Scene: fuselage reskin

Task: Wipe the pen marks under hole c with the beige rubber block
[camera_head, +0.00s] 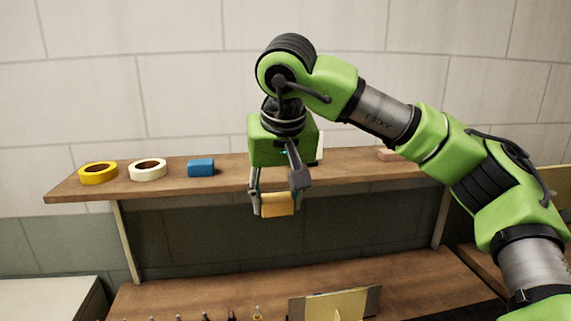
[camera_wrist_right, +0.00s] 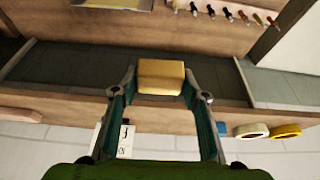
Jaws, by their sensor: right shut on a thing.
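My right gripper (camera_head: 277,205) is shut on the beige rubber block (camera_head: 277,209), a yellowish-tan block held between its two fingertips. It holds the block in the air in front of the wooden shelf's front edge. In the right wrist view, the block (camera_wrist_right: 161,76) sits between the fingertips (camera_wrist_right: 162,88). No hole marked c and no pen marks can be made out. A panel with a yellowish face (camera_head: 336,305) stands on the lower bench, cut off by the picture's bottom edge; it also shows at the top of the right wrist view (camera_wrist_right: 115,4). My left gripper is not in view.
The shelf (camera_head: 235,180) carries a yellow tape roll (camera_head: 98,173), a white tape roll (camera_head: 148,169), a blue block (camera_head: 201,168) and a pinkish block (camera_head: 388,154). Several small tools (camera_wrist_right: 228,12) stand in a row on the lower bench (camera_head: 400,275). A white card with black marks (camera_wrist_right: 126,140) is behind the gripper.

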